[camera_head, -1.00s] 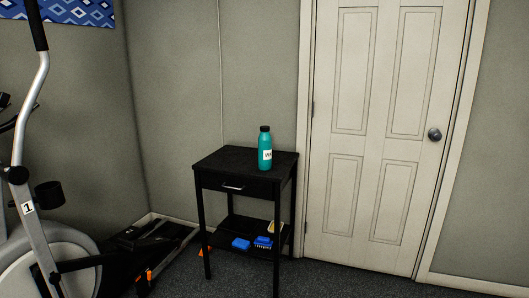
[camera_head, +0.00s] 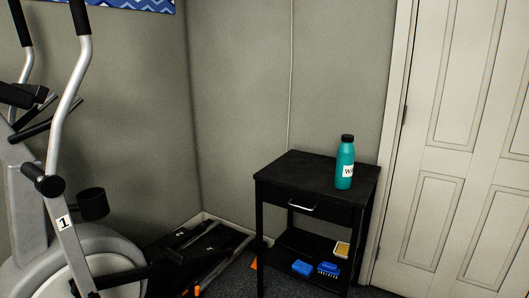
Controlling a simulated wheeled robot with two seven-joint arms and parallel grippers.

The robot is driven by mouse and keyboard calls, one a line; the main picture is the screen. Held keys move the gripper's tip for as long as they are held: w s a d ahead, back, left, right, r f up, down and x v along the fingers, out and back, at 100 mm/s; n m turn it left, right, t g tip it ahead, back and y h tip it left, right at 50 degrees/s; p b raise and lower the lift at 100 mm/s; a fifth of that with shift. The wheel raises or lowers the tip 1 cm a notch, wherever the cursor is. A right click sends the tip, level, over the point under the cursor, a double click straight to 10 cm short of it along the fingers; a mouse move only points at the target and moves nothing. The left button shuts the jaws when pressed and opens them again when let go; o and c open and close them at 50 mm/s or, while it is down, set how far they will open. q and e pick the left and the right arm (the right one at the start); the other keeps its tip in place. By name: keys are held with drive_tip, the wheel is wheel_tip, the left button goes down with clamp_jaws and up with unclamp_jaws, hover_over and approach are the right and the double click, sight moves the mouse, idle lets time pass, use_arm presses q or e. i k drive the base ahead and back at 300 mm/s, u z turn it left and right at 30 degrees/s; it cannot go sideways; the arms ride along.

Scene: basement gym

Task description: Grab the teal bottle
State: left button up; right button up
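The teal bottle (camera_head: 344,167) has a black cap and a white label. It stands upright on the top of a small black side table (camera_head: 293,165), toward the right part of the tabletop. Neither of my grippers shows in the head view, and nothing touches the bottle.
The table has a drawer with a metal handle (camera_head: 302,207). Its lower shelf holds blue brushes (camera_head: 328,268) and a yellow item (camera_head: 342,248). An elliptical machine (camera_head: 70,225) stands at left, with black equipment (camera_head: 195,245) on the floor beside the table. A white door (camera_head: 455,150) is at right.

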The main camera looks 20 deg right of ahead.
sight(346, 151)
drive_tip(key=u, duration=0.15)
drive_tip(key=i, duration=1.7)
drive_tip(key=z, duration=0.4)
